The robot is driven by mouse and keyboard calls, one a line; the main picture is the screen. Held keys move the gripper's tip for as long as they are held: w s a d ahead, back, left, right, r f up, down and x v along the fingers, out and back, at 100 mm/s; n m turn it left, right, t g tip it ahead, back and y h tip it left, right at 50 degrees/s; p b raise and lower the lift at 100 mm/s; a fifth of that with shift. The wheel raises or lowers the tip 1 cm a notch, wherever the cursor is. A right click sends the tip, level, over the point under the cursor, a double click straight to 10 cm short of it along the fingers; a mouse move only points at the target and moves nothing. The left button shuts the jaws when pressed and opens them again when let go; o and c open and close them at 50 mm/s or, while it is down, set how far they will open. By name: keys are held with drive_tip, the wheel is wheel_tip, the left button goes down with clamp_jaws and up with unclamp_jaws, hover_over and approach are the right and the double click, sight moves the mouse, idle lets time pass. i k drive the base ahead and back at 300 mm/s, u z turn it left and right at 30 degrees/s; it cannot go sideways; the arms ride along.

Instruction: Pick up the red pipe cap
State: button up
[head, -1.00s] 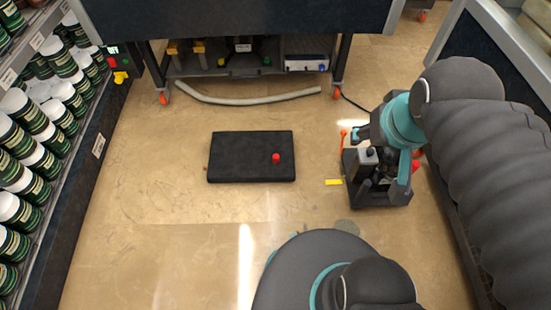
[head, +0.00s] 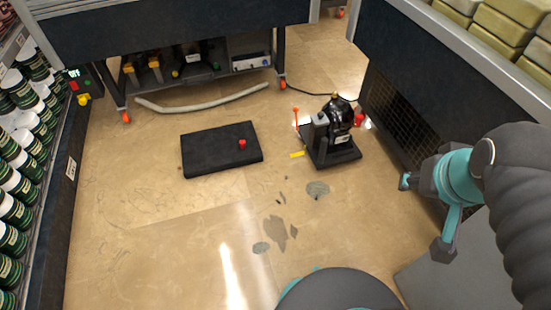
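A small red cap (head: 242,144) sits on top of the black mat (head: 205,158) on the floor, near the mat's right side. I take it to be the red pipe cap. My gripper (head: 424,214) is at the right in the head view, well to the right of the mat and nearer to me. Its two dark fingertips are spread apart with nothing seen between them. The black vacuum pump (head: 335,140) stands on the floor between the mat and the right-hand case, with another red part (head: 359,120) on its right side.
A yellow strip (head: 297,154) and an orange upright piece (head: 296,120) are beside the pump. A grey hose (head: 200,106) lies before the wheeled bench (head: 180,40). Shelves of jars (head: 25,170) line the left. Dark floor patches (head: 276,232) mark the open floor in front.

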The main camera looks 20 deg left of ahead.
sight(242, 142)
drive_tip(key=u, duration=0.55)
drive_tip(key=i, duration=0.35)
drive_tip(key=u, duration=1)
drive_tip(key=i, duration=0.9)
drive_tip(key=u, duration=0.6)
